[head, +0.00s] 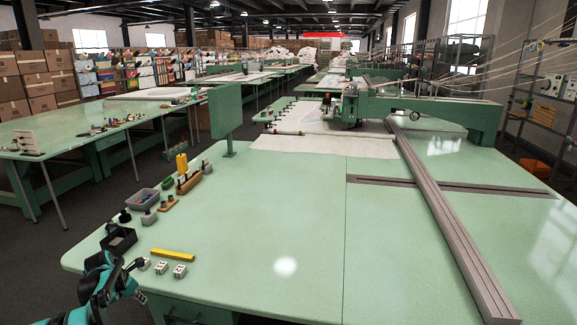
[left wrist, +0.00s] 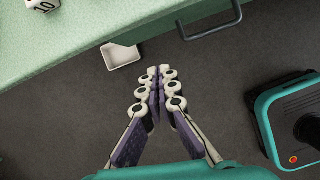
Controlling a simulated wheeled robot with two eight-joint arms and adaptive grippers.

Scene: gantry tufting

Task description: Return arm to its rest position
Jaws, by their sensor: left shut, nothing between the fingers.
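My left arm enters the head view at the bottom left corner, and my left gripper (head: 122,282) is beside the near left corner of the green table (head: 240,270). The left wrist view shows the gripper (left wrist: 158,74) pointing down past the table's edge over the dark floor. Its two purple-padded fingers are together at the tips, with nothing between them. My right gripper is in neither view.
White numbered blocks (head: 161,267), a yellow bar (head: 172,254) and a black tray (head: 119,241) lie near the gripper. In the left wrist view, a drawer handle (left wrist: 212,28) and a white tray (left wrist: 121,55) are close by. The table's front middle is clear.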

